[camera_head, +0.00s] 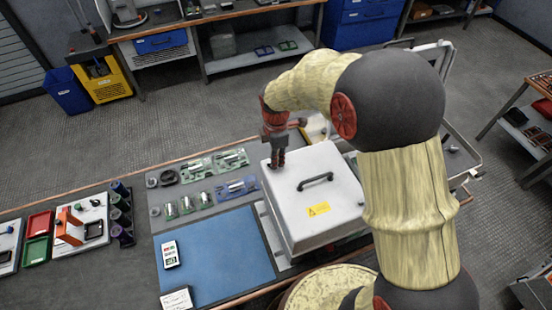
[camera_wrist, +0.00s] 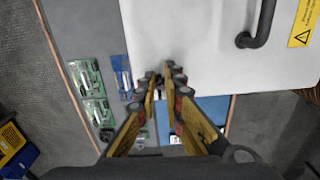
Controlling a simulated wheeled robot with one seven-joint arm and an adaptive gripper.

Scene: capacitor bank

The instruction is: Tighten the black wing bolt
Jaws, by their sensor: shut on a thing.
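My gripper (camera_head: 276,164) points down at the back left corner of a white box lid (camera_head: 335,160). In the wrist view my gripper's fingertips (camera_wrist: 166,76) are close together at the lid's edge. They are shut on a small dark thing, taken as the black wing bolt, which is mostly hidden between the fingers. The lid (camera_wrist: 200,50) appears closed and lies flat. I cannot tell how far in the bolt sits.
The lid has a dark handle (camera_head: 316,181) and a yellow warning label (camera_head: 318,209). A blue mat (camera_head: 225,255) with a meter (camera_head: 170,254) lies left of the box. Several circuit boards (camera_head: 230,158) lie behind the mat. A red tray (camera_head: 39,224) and a green tray (camera_head: 36,250) are farther left.

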